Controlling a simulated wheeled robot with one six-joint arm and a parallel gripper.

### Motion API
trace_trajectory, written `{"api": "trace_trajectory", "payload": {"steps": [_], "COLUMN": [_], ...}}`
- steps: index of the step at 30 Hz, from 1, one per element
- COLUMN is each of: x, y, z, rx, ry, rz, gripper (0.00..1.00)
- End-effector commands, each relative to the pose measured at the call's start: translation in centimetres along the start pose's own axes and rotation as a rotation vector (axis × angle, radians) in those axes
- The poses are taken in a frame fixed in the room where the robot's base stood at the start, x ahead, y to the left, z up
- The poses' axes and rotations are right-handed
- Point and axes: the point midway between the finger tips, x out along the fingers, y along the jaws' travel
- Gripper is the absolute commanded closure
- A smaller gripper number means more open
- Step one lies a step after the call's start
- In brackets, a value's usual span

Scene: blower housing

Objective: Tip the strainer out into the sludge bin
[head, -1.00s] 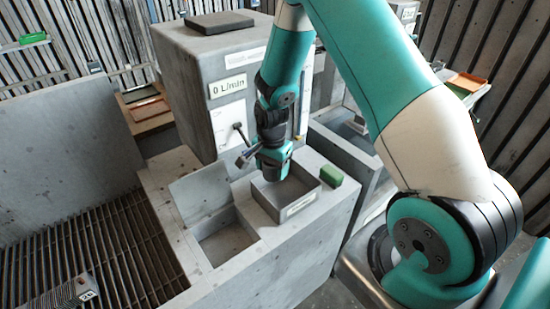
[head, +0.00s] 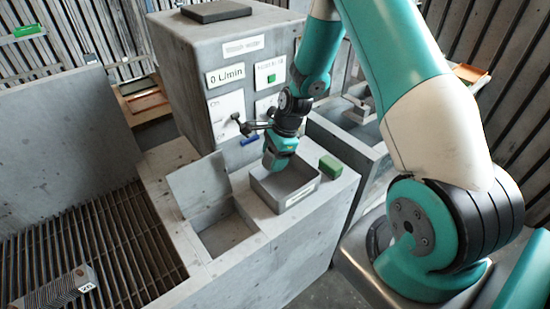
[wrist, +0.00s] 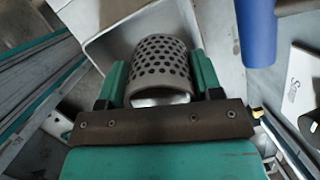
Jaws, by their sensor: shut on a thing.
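In the wrist view the strainer (wrist: 160,62), a grey perforated cylinder, sits between the two green fingers of my gripper (wrist: 159,85). My gripper is shut on it, with the strainer's near end open and pale inside. In the head view my gripper (head: 277,163) is tilted over the back left part of a grey open box (head: 287,203) with a label too small to read; it may be the sludge bin. The strainer is not clear in the head view. In the wrist view a pale box wall (wrist: 105,45) lies behind the strainer.
A square opening (head: 226,236) with a raised lid (head: 198,188) is left of the box. A green block (head: 330,166) stands at its right. Behind is a housing with a "0 L/min" panel (head: 226,74) and a blue handle (head: 249,140). A grating (head: 85,245) lies left.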

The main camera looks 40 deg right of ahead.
Motion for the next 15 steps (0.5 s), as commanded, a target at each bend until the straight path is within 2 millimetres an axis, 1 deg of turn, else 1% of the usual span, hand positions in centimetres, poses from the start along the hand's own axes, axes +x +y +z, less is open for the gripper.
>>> {"api": "trace_trajectory", "payload": {"steps": [3, 15], "x": [0.4, 0.39], "y": [-0.01, -0.06], "z": [-0.12, 0.07], "rx": [0.003, 0.001], "ry": [-0.054, -0.242], "rz": [-0.017, -0.066], "gripper": [0.67, 0.67]}}
